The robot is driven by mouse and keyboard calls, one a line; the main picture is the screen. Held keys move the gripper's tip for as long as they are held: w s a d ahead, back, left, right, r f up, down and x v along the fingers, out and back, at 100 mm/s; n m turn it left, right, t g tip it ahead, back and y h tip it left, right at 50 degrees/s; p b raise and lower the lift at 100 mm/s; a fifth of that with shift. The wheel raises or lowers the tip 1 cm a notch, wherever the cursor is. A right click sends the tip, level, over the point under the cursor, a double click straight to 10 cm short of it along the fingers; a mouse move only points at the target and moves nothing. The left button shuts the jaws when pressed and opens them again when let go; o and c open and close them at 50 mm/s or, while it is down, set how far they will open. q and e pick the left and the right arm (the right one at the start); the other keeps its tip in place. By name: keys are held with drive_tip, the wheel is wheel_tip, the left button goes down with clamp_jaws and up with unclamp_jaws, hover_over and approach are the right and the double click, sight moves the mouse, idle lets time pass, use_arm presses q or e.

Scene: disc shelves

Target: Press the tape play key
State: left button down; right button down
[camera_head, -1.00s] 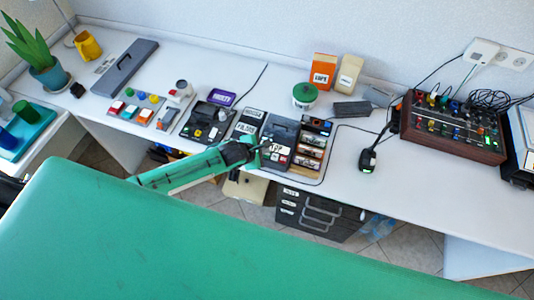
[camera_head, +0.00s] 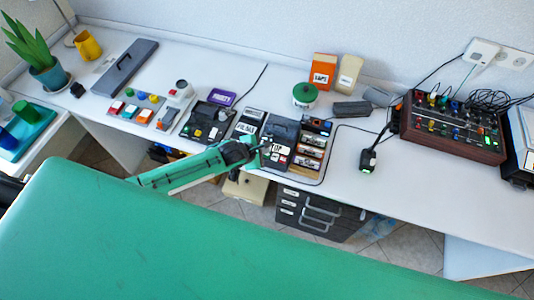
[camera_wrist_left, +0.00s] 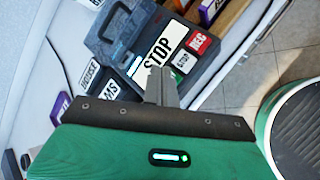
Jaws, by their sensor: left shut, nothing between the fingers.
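The tape recorder (camera_head: 283,130) is a dark box on the white desk, with a hinged lid and a row of keys at its front. In the left wrist view the recorder (camera_wrist_left: 118,27) shows a large white STOP label (camera_wrist_left: 163,45), a red REC key (camera_wrist_left: 199,42) and a small white-labelled key (camera_wrist_left: 183,62). I cannot read a play label on any key. My left gripper (camera_head: 264,148) is shut and empty, at the recorder's front left. Its fingertips (camera_wrist_left: 160,72) overlap the lower edge of the STOP label and hide part of the key row. I cannot tell whether they touch. My right gripper is not in view.
A labelled panel (camera_head: 247,125) and a black device (camera_head: 209,119) stand left of the recorder. A rack of cassettes (camera_head: 313,145) stands right of it. A drawer unit (camera_head: 318,212) is below the desk edge.

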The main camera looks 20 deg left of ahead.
sight(265, 156)
use_arm(q)
drive_tip(key=shift+f, duration=0.1)
drive_tip(key=shift+f, duration=0.3)
drive_tip(key=shift+f, duration=0.4)
idle(0.5)
idle(0.4)
drive_tip(key=shift+r+p, duration=0.85)
wheel_tip(265, 156, up, 5)
drive_tip(key=p, duration=0.5)
idle(0.6)
